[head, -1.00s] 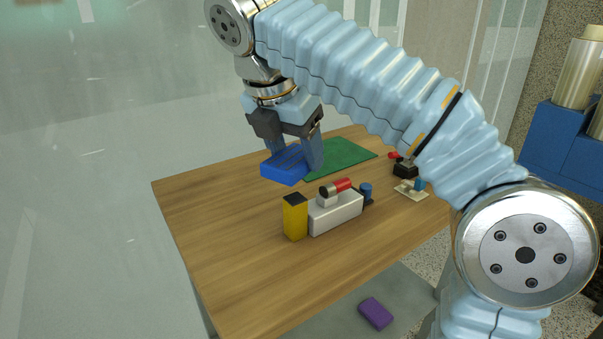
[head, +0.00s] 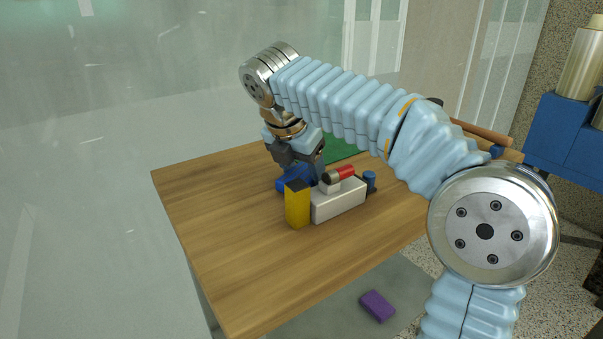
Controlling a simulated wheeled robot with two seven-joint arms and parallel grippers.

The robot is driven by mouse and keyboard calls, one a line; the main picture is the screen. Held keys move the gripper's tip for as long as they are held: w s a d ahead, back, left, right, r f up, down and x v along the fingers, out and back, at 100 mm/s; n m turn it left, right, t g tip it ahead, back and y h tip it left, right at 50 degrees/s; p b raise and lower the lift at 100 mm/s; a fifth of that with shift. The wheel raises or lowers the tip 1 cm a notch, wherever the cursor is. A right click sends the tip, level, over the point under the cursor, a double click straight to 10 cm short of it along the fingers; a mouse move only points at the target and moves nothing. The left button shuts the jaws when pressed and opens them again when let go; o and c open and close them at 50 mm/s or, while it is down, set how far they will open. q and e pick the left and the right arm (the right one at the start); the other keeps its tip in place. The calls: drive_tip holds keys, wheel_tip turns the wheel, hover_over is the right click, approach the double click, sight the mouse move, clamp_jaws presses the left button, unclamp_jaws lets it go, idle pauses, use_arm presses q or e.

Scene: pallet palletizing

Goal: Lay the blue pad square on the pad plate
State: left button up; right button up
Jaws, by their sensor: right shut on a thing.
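The blue pad (head: 283,184) is in the jaws of my right gripper (head: 301,176), low over the wooden table or touching it; I cannot tell which. The pad is partly hidden behind a yellow block and the gripper fingers. A flat green sheet (head: 343,151) lies behind it to the right, mostly covered by my right arm. I cannot tell whether this sheet is the pad plate. My left gripper is not in view.
A yellow block (head: 297,207) with a dark top stands beside a white block (head: 338,203). A red-and-dark cylinder (head: 343,172) lies on the white block, and a small blue piece (head: 369,181) stands right of it. A purple block (head: 377,306) lies below the table. The table's left front (head: 230,250) is clear.

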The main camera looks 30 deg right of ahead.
drive_tip(key=shift+d, duration=0.1)
drive_tip(key=shift+f, duration=0.1)
drive_tip(key=o, duration=1.1)
drive_tip(key=shift+o, duration=0.2)
